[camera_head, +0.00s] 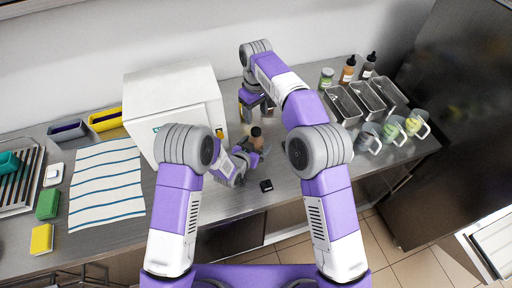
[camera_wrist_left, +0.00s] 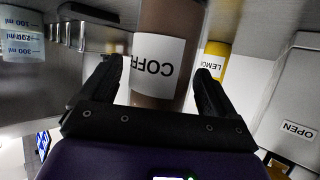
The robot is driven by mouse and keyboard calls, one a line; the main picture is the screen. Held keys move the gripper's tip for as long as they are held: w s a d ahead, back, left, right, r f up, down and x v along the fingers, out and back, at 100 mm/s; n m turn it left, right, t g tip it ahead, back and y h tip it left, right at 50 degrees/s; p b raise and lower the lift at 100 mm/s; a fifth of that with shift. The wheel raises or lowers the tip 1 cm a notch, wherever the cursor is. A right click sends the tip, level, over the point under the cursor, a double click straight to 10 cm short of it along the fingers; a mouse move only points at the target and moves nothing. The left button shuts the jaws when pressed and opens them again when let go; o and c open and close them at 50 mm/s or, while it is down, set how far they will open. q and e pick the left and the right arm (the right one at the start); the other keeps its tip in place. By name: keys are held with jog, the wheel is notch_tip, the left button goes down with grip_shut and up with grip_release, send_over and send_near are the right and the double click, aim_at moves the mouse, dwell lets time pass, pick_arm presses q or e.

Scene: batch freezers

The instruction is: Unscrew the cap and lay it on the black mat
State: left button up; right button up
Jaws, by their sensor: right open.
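A coffee bottle (camera_head: 257,143) with a dark cap (camera_head: 256,131) stands on the steel counter in the middle of the head view. In the left wrist view its brown body (camera_wrist_left: 160,105) and white label fill the space between the fingers. My left gripper (camera_wrist_left: 155,85) is open around the bottle, with a gap at the left finger. In the head view its fingers are partly hidden at the bottle. My right gripper (camera_head: 255,113) is open, pointing down just behind and above the cap, and it looks empty. The small black mat (camera_head: 266,185) lies bare near the front edge.
A white box-shaped machine (camera_head: 172,100) stands close left of the bottle. Metal trays (camera_head: 343,104), measuring jugs (camera_head: 391,127) and several small bottles (camera_head: 347,70) stand on the right. A striped cloth (camera_head: 106,180) lies on the left. The counter around the mat is clear.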

aim_at(256, 130)
pick_arm(q)
grip_shut()
pick_arm(e)
jog(key=m, duration=0.4)
jog(key=shift+m, duration=0.3)
jog(key=m, duration=0.4)
jog(key=shift+f, duration=0.1)
jog(key=m, duration=0.4)
jog(key=shift+s, duration=0.1)
jog(key=m, duration=0.3)
jog(key=shift+m, duration=0.3)
jog(key=m, duration=0.9)
jog(key=shift+m, duration=0.4)
jog(key=m, duration=0.5)
jog(key=shift+m, duration=0.3)
jog(key=m, duration=0.4)
jog(key=shift+f+m, duration=0.3)
jog(key=shift+f, duration=0.15)
notch_tip(256, 130, down, 7)
jog(key=shift+r, duration=0.1)
